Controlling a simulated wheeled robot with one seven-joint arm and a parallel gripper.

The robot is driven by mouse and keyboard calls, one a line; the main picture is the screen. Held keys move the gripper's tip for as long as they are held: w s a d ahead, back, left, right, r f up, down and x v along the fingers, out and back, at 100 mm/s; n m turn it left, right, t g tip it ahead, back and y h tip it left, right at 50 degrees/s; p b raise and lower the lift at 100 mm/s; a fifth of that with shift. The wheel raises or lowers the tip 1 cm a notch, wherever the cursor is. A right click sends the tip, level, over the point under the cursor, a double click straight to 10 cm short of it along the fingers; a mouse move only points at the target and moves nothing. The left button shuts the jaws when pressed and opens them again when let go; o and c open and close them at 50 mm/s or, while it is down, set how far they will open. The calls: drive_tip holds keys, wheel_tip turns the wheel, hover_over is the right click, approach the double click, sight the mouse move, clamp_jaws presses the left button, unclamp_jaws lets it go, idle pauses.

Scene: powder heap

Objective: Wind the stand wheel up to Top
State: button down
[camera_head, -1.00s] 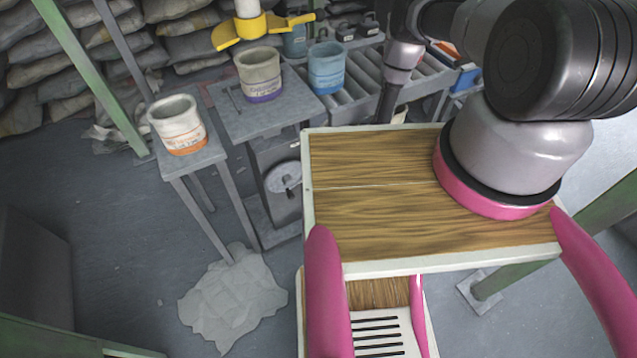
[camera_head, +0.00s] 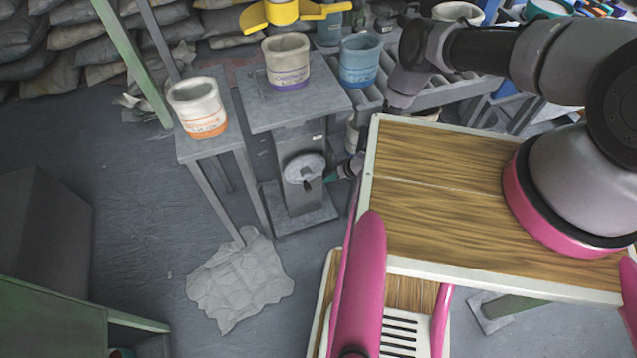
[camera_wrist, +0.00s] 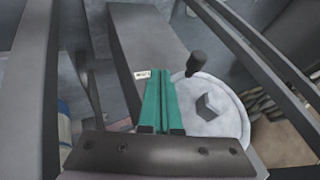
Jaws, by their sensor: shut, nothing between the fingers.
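The stand (camera_head: 296,112) is grey, with a flat top plate and a column on a base plate. Its wheel (camera_head: 296,163) is a pale disc on the column's front. In the wrist view the wheel (camera_wrist: 222,122) lies right of my fingers, with a dark upright knob (camera_wrist: 196,64) near its rim and a grey hub at its middle. My gripper (camera_head: 328,178) has teal fingers at the wheel's right edge. In the wrist view my gripper (camera_wrist: 160,100) is shut and empty, its fingers overlapping the wheel's left edge. Whether they touch it I cannot tell.
A grey pot with a purple band (camera_head: 287,64) stands on the stand's plate. A pot with an orange band (camera_head: 198,105) stands on a narrow table at left. A blue pot (camera_head: 360,62) is at right. A crumpled sheet (camera_head: 240,280) lies on the floor.

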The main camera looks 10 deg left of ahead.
sight(310, 188)
drive_tip(key=shift+s+a+f, duration=0.25)
drive_tip(key=shift+s+a, duration=0.05)
drive_tip(key=shift+a, duration=0.45)
drive_tip(key=shift+s+a+f, duration=0.2)
drive_tip(key=shift+s+a, duration=0.1)
drive_tip(key=shift+a, duration=0.4)
drive_tip(key=shift+s+a+f, duration=0.25)
drive_tip(key=shift+s+a, duration=0.05)
drive_tip(key=shift+a, duration=0.45)
drive_tip(key=shift+s+a+f, duration=0.3)
drive_tip(key=shift+a, duration=0.1)
drive_tip(key=shift+s+a+f, duration=0.25)
drive_tip(key=shift+s+a, duration=0.2)
drive_tip(key=shift+a, duration=0.4)
